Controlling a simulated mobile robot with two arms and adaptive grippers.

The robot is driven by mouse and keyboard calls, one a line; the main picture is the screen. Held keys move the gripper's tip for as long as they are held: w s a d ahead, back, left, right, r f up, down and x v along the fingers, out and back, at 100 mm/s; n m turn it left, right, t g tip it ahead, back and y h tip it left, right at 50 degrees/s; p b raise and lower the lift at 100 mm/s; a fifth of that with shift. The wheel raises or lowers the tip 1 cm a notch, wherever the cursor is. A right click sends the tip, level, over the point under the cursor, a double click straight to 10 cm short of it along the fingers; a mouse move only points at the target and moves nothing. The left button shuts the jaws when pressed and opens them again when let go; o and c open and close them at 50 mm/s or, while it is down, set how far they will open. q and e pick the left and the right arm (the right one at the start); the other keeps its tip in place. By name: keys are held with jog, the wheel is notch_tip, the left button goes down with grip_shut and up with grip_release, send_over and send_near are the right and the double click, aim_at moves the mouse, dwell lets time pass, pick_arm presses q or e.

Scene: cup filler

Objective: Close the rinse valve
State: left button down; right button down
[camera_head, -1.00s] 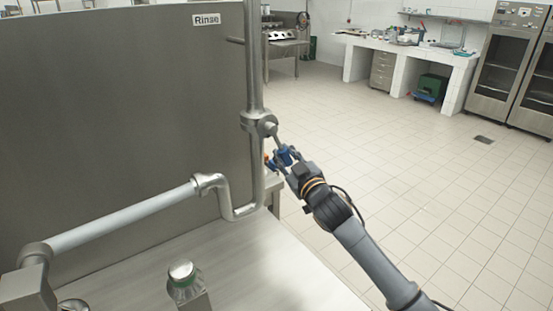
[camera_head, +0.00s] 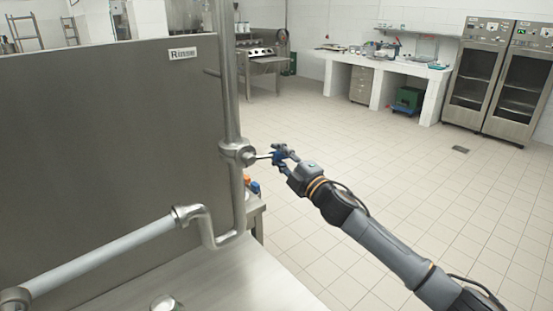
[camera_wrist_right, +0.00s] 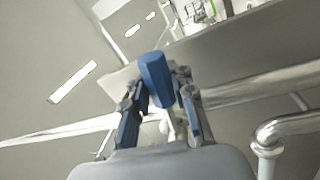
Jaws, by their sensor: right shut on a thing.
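The rinse valve (camera_head: 237,153) sits on the upright metal pipe at the edge of the grey panel marked "Rinse" (camera_head: 193,53). Its thin lever points to the right, about level, in the head view. My right gripper (camera_head: 283,156) is shut on the lever's blue handle (camera_head: 276,158). In the right wrist view the blue handle (camera_wrist_right: 156,80) stands between the two fingers, and the lever's metal part is mostly hidden behind it and the fingers. My left gripper is not in view.
The metal pipe (camera_head: 227,80) runs down to a bend and a pale horizontal pipe (camera_head: 100,255) above the metal counter (camera_head: 230,285). A round cap (camera_head: 163,302) shows at the bottom edge. Small blue and orange items (camera_head: 253,186) sit behind the pipe. The tiled floor at right is open.

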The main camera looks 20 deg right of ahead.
jog(key=shift+d+r+n+y+p, duration=0.2)
jog(key=shift+r+n, duration=0.25)
jog(key=shift+n, duration=0.3)
jog(key=shift+a+r+n+y+p, duration=0.1)
jog(key=shift+r+n+p, duration=0.3)
jog(key=shift+n, duration=0.35)
jog(key=c, duration=1.5)
grip_release()
jog(key=o, duration=0.3)
jog(key=shift+s+r, duration=0.1)
jog(key=shift+r, duration=0.05)
jog(key=shift+o, duration=0.4)
jog(key=shift+s+r, duration=0.1)
jog(key=shift+s+d, duration=0.1)
jog(key=shift+d, duration=0.05)
jog(key=v, duration=1.1)
jog(key=shift+s+d, duration=0.15)
jog(key=shift+s, duration=0.2)
